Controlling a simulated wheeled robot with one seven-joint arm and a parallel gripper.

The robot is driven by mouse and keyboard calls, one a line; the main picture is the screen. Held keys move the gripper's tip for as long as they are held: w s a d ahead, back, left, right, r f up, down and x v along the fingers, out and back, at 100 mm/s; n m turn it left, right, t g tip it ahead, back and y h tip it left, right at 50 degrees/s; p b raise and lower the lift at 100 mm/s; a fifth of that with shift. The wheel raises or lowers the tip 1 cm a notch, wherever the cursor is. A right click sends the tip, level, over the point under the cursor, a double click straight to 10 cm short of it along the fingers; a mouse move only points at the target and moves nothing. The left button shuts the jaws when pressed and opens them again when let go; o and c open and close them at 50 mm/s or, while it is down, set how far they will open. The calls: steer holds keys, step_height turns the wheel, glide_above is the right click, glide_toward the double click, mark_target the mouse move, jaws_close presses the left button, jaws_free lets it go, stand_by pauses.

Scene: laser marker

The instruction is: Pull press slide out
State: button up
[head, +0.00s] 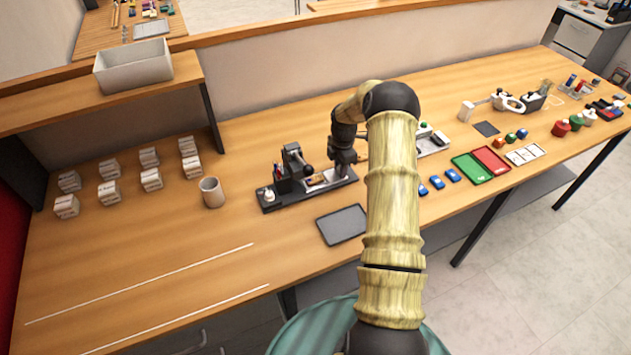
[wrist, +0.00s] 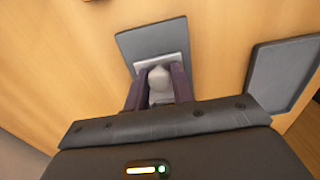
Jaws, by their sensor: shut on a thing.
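The press station sits on the bench, with a dark base (head: 285,201), an upright press (head: 292,158) and a white knob (head: 269,195) at its left end. The press slide's bed (head: 318,182) shows on the base with small yellowish and purple parts. My gripper (head: 343,172) points down at the right part of the station in the head view. In the wrist view my gripper's dark fingers (wrist: 158,88) are shut on a pale rounded knob (wrist: 159,78). The knob stands in front of a light grey plate (wrist: 174,60). My arm hides part of the bench to the right.
A dark flat tray (head: 343,224) lies in front of the station; a dark tray also shows in the wrist view (wrist: 286,74). A beige cup (head: 212,191) and several white boxes (head: 108,190) stand left. Blue pieces (head: 437,182) lie right of my arm. The front-left bench is mostly clear.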

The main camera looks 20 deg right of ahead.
mark_target(351, 172)
steer(key=shift+s+d+f, duration=0.1)
steer(key=shift+d+f, duration=0.15)
steer(key=shift+d, duration=0.75)
steer(key=shift+s+d+f, duration=0.1)
steer(key=shift+d+f, duration=0.1)
steer(key=shift+d, duration=0.8)
steer(key=o, duration=0.7)
steer(key=shift+w+f, duration=0.1)
steer(key=shift+c, duration=0.4)
steer(key=shift+o, duration=0.8)
steer(key=shift+d+r+p, duration=0.1)
steer(key=shift+r+p, duration=0.4)
steer(key=shift+r, duration=0.4)
steer(key=r+p, duration=0.1)
steer(key=r, duration=0.2)
steer(key=r+p, duration=0.2)
steer(key=shift+w+r, duration=0.2)
steer(key=shift+r, duration=0.2)
